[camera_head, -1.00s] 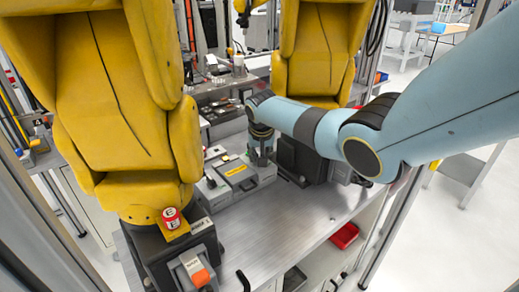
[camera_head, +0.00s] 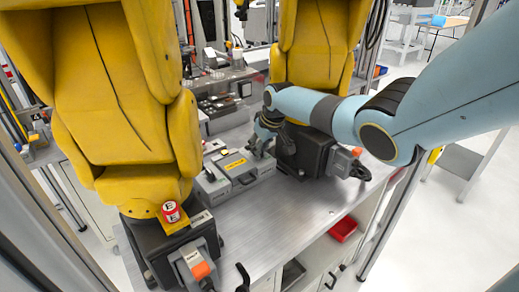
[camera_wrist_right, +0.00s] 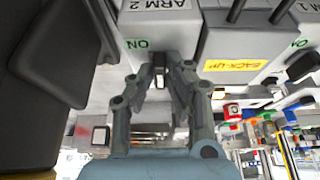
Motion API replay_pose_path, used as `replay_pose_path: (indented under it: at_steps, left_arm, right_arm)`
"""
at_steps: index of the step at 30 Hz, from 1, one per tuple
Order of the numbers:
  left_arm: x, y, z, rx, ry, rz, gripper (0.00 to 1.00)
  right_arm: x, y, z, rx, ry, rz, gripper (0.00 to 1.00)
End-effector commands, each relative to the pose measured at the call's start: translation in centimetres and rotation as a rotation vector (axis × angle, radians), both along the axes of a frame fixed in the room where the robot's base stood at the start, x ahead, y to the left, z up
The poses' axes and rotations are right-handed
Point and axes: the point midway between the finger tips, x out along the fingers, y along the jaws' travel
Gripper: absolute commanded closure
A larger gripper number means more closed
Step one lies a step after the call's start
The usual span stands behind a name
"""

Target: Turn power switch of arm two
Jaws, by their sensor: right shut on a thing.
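The ARM 2 switch box (camera_wrist_right: 185,22) is light grey, with upside-down "ARM 2" and green "ON" markings in the right wrist view. My right gripper (camera_wrist_right: 159,72) is at its near face, shut on the small dark power switch (camera_wrist_right: 159,79) below the "ON" mark. The fingers partly hide the switch, so its exact turn is hard to read. In the head view my right gripper (camera_head: 262,144) is at the right end of the grey control box (camera_head: 243,184) on the metal table. My left gripper is not in view.
The middle BACK-UP section (camera_wrist_right: 235,66) has a yellow label, and ARM 1 is beyond it. Two large yellow arms (camera_head: 120,120) stand on dark bases left and right of the control box. The table front (camera_head: 275,220) is clear. A red bin (camera_head: 343,229) sits below its edge.

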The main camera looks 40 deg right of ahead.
Motion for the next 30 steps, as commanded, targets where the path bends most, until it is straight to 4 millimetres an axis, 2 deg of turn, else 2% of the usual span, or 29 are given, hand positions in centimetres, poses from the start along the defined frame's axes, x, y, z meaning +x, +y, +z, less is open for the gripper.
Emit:
replay_pose_path:
  at_steps: [12, 13, 17, 26, 30]
  left_arm:
    - [-0.02, 0.00, -0.01, 0.000, 0.000, 0.000, 0.46]
    - [-0.02, 0.00, -0.01, 0.000, 0.000, 0.000, 0.46]
    - [-0.02, 0.00, -0.01, 0.000, 0.000, 0.000, 0.46]
    - [-0.16, 0.22, -0.01, 0.002, 0.002, -0.001, 0.46]
    - [-0.12, 0.14, -0.01, 0.002, 0.001, 0.000, 0.46]
  right_arm:
    - [-0.03, -0.01, -0.01, -0.002, 0.001, 0.008, 1.00]
    - [-0.03, -0.01, -0.01, -0.002, 0.001, 0.008, 0.83]
    - [-0.03, -0.01, -0.01, -0.002, 0.001, 0.007, 0.66]
    - [-0.05, -0.04, 0.06, -0.001, 0.001, 0.006, 0.64]
    - [-0.35, -0.11, 0.78, -0.002, 0.000, 0.006, 0.64]
